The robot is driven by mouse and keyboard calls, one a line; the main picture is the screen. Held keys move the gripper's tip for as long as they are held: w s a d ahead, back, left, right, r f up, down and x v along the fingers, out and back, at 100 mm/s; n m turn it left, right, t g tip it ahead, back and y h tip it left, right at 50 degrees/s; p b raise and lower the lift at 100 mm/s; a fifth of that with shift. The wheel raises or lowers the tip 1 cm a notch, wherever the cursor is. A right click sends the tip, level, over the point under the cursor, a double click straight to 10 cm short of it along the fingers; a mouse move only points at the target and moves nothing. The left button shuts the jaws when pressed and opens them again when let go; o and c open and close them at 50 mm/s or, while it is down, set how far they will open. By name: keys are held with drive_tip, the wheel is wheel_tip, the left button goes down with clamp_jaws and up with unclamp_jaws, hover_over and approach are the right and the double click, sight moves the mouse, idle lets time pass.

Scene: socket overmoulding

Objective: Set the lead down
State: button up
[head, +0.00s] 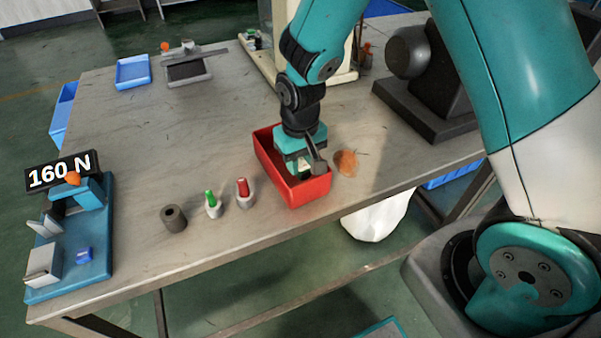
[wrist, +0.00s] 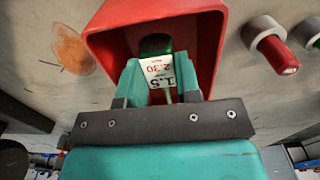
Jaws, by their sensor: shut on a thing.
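My gripper (head: 303,170) points down into the red bin (head: 312,192), with its fingertips below the rim level in the head view. A dark green rounded end (wrist: 155,44) shows just beyond the tag, against the inside of the red bin (wrist: 206,45). The fingers hide much of the lead, and I cannot tell whether it touches the bin floor.
Left of the bin stand a red piece (head: 243,187) and a green piece (head: 210,198) in grey holders, and a dark hollow cylinder (head: 173,218). A blue fixture (head: 100,240) with a 160 N sign is at the left. An orange patch (head: 345,162) lies right of the bin.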

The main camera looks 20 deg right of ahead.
drive_tip(key=shift+f, duration=2.05)
drive_tip(key=shift+f, duration=0.1)
drive_tip(key=o, duration=1)
wheel_tip(320, 180, up, 12)
drive_tip(key=shift+f, duration=0.15)
drive_tip(key=s+a+r+n+y, duration=0.1)
drive_tip(key=s+r+n, duration=0.1)
drive_tip(key=s+r, duration=0.2)
drive_tip(key=s+a+r+n+y, duration=0.1)
drive_tip(key=s+a+r+n, duration=0.1)
drive_tip(key=s+r, duration=0.3)
drive_tip(key=s+a+r+n+y, duration=0.1)
drive_tip(key=s+r, duration=0.4)
drive_tip(key=s, duration=0.5)
drive_tip(key=shift+s+a+r+n+y, duration=0.2)
drive_tip(key=shift+s+a+n+y, duration=0.2)
drive_tip(key=shift+n+y, duration=0.15)
